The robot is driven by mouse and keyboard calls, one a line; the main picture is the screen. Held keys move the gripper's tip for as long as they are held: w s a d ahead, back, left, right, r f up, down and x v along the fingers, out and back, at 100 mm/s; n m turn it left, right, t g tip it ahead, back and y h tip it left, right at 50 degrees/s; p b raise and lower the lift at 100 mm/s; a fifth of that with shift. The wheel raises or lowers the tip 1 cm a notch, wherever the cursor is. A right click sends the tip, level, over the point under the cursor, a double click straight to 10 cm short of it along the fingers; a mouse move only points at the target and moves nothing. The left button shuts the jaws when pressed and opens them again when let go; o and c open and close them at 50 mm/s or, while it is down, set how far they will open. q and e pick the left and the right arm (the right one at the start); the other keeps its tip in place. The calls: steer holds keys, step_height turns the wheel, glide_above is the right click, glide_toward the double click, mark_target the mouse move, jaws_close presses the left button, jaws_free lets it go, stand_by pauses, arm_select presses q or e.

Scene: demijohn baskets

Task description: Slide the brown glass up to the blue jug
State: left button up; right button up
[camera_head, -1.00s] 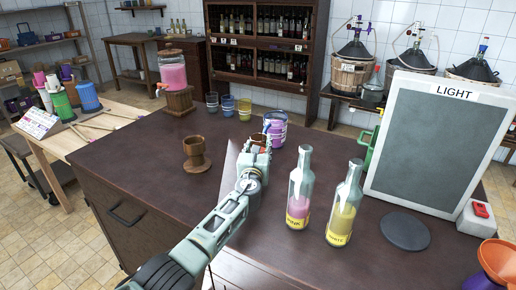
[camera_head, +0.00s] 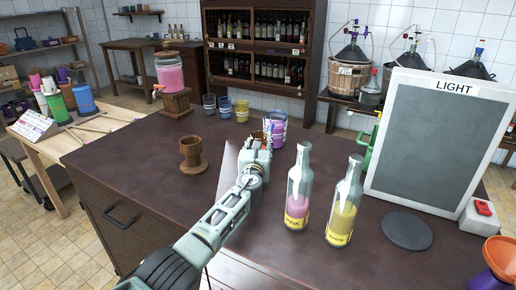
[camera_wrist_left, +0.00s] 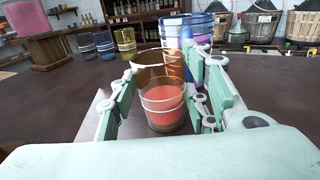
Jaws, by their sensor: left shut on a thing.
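The brown glass (camera_wrist_left: 163,100) stands upright on the dark table in the left wrist view, see-through amber with a reddish lower part. My left gripper (camera_wrist_left: 163,112) is shut around it, one finger on each side. In the head view my left gripper (camera_head: 258,143) covers most of the glass; only its brown rim (camera_head: 257,135) shows. The blue jug (camera_head: 279,127), blue and purple with pale bands, stands just beyond and right of the gripper. In the wrist view the jug (camera_wrist_left: 203,28) is partly behind the glass and right finger. I cannot tell whether they touch. My right gripper is not in view.
A wooden goblet (camera_head: 193,153) stands left of my arm. Two bottles, pink (camera_head: 298,190) and yellow (camera_head: 344,205), stand close on the right, before the LIGHT panel (camera_head: 440,135). Small glasses (camera_head: 225,107) and a pink dispenser (camera_head: 172,75) stand at the back left.

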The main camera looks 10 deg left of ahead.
arm_select(q)
steer(key=shift+w, duration=0.1)
steer(key=o, duration=1.4)
steer(key=shift+s+d+f, duration=0.1)
steer(key=shift+s+d, duration=0.05)
steer(key=shift+s, duration=0.35)
steer(key=shift+s+d, duration=0.15)
steer(key=shift+s, duration=5.35)
steer(key=shift+s, duration=0.1)
steer(key=shift+s+p, duration=0.9)
steer(key=shift+s, duration=0.2)
steer(key=shift+s+d+p, duration=0.15)
steer(key=shift+s+p, duration=1.1)
steer(key=shift+s, duration=1.05)
